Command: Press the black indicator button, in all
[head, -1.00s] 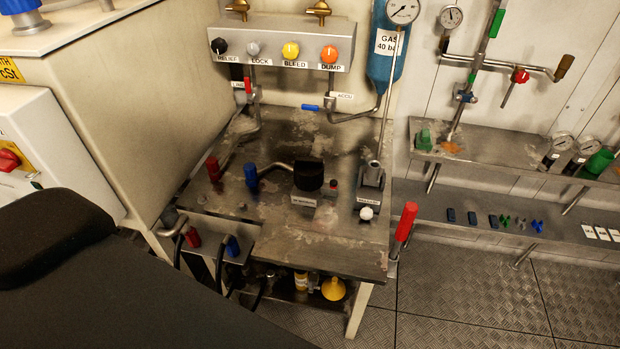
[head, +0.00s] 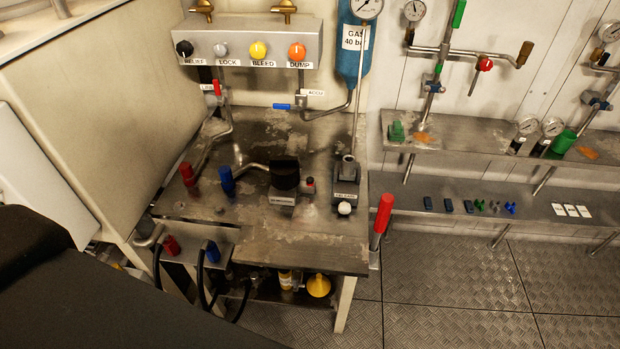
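On the worn metal bench (head: 275,232) stands a squat black round cap (head: 285,173) on a grey block with a white label (head: 281,200) too small to read. A small button-like part (head: 310,186), with red and dark showing, sits just right of the cap. A black knob (head: 184,48) labelled RELIEF is at the left end of the panel above. I cannot tell which black part is the indicator button. Neither gripper is in view. A large dark shape, probably my own arm, fills the lower left.
The grey panel (head: 250,35) also has grey, yellow and orange knobs. Red (head: 187,174) and blue (head: 226,180) upright fittings stand left of the cap. A grey fitting with a white ball (head: 344,208) and a red handle (head: 382,213) are right. The floor right (head: 450,290) is clear.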

